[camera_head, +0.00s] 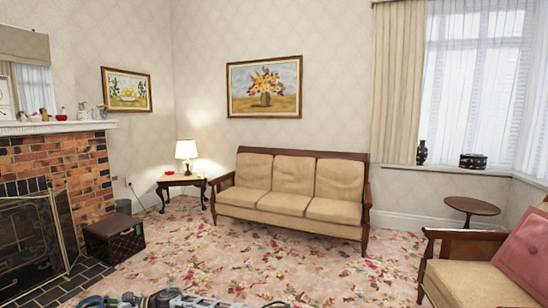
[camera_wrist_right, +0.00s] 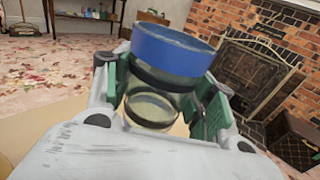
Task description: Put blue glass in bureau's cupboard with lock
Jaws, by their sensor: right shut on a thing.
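The blue glass (camera_wrist_right: 172,52) is in the right wrist view, with a broad blue band at its top and a clear lower part. My right gripper (camera_wrist_right: 165,82) is shut on it, with one green-padded finger on each side. The glass looks slightly tilted in that view. No bureau or locked cupboard can be made out for sure in either view. The glass does not show in the head view, where only a cropped bit of my own arm hardware shows along the bottom edge. My left gripper cannot be made out.
A brick fireplace (camera_head: 60,160) with a metal screen stands at left, a dark box (camera_head: 114,240) beside it. A beige sofa (camera_head: 290,188), a lamp table (camera_head: 181,180) and a round side table (camera_head: 472,206) line the far side. An armchair (camera_head: 470,280) is at right. The carpet between is clear.

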